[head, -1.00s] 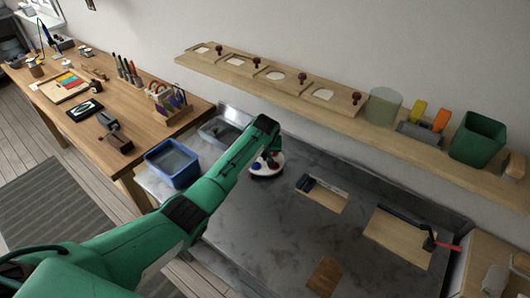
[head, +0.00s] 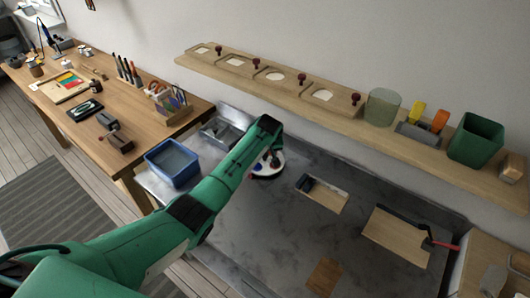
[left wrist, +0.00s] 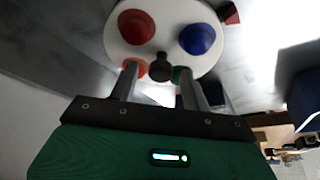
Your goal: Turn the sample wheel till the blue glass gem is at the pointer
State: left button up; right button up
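The sample wheel (head: 268,171) is a white disc on the grey bench, partly hidden by my left arm in the head view. In the left wrist view the wheel (left wrist: 165,14) carries a red gem (left wrist: 136,26), a blue glass gem (left wrist: 197,38), an orange gem and a green gem partly behind my fingers. A dark knob (left wrist: 161,66) stands at its middle. A red piece (left wrist: 231,14), perhaps the pointer, lies just past the rim, near the blue gem but not clearly in line with it. My left gripper (left wrist: 160,82) is open, its fingers apart around the knob's sides, contact unclear. My right gripper is out of view.
A blue tub (head: 172,163) stands left of the wheel, with a grey tray (head: 222,130) behind it. Wooden boards (head: 322,195) lie to the right. A shelf (head: 340,116) runs along the wall above. The bench between wheel and boards is clear.

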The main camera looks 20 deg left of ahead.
aim_at(266, 165)
pick_arm(q)
jog(key=shift+s+d+r, duration=0.1)
jog(key=shift+s+r, duration=0.1)
jog(key=shift+r, duration=0.3)
jog(key=v, duration=0.4)
jog(key=shift+b, duration=0.35)
jog(key=s+d+b, duration=0.1)
jog(key=s+d, duration=0.4)
jog(key=s, duration=0.6)
jog(key=shift+b, duration=0.35)
jog(key=shift+w, duration=0.1)
